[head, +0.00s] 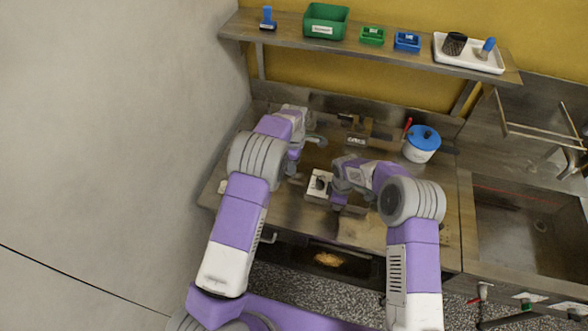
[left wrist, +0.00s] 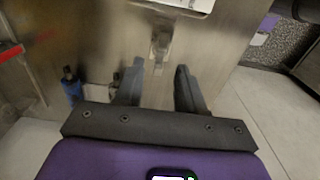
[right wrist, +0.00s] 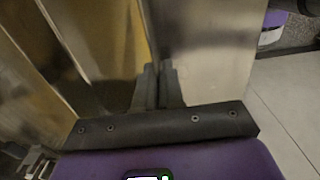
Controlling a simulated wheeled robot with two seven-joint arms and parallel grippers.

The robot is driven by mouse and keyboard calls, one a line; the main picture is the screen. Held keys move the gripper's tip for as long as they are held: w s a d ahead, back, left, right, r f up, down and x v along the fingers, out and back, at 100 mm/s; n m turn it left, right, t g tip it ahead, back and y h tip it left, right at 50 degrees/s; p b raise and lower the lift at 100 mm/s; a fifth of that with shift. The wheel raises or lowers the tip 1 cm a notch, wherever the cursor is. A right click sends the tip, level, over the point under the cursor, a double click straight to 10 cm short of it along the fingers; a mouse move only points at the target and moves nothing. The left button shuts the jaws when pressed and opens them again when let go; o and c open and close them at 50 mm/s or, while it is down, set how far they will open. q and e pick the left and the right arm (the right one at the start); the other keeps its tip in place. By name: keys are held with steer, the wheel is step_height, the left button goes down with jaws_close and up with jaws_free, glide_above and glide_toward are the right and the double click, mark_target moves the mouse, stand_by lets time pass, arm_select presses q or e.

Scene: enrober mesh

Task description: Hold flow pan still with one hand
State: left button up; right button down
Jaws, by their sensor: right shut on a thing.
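My right gripper (head: 338,200) is low over the front middle of the steel worktop. In the right wrist view its fingers (right wrist: 160,85) are almost together, shut on a thin metal edge that appears to be the flow pan (right wrist: 151,50). Most of the pan is hidden by my right arm in the head view. My left gripper (head: 294,172) is left of a white box with a dark top (head: 317,187). In the left wrist view its fingers (left wrist: 157,85) are apart, with a small metal fitting (left wrist: 160,48) beyond the gap and nothing clearly held.
A white pot with a blue lid (head: 421,145) stands at the back right of the worktop. A dark device (head: 357,133) stands at the back middle. A shelf above holds a green bin (head: 325,20) and a white tray (head: 467,62). A sink (head: 530,225) is at the right.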

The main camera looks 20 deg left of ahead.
arm_select(q)
steer(key=shift+f, duration=1.95)
jaws_close()
